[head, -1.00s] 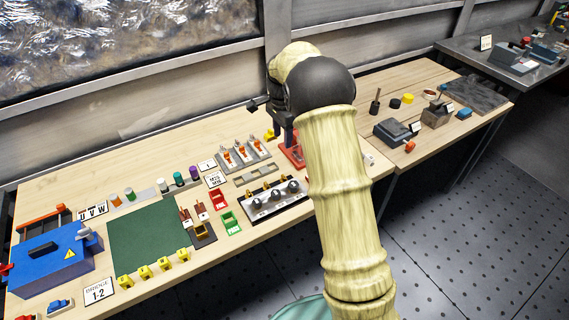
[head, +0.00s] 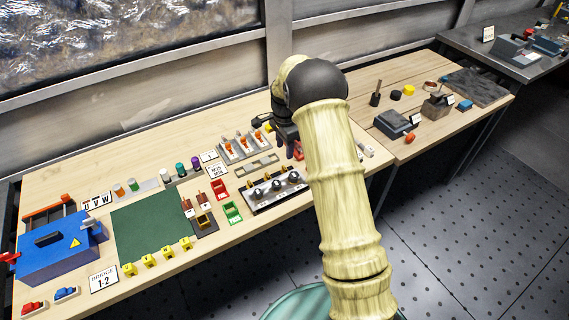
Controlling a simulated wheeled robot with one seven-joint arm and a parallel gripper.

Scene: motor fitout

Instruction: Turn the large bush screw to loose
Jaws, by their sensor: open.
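I cannot tell for sure which part is the large bush screw. A metal block (head: 276,193) with several dark round knobs and brass tabs along its back lies near the front edge of the left bench, in the head view. Behind it is a grey rack (head: 243,147) with several orange-tipped upright parts. My gripper (head: 289,147) is dark, points down and is open, just right of the rack and behind the metal block. A red part (head: 298,152) shows beside it, mostly hidden by my gripper and arm. I see no contact between my gripper and any screw.
A green mat (head: 150,225), a blue box (head: 57,248), red (head: 219,189) and green (head: 231,212) trays and several yellow clips are on the left bench. A second bench at right holds a dark grey block (head: 393,124). The wall closes off the back.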

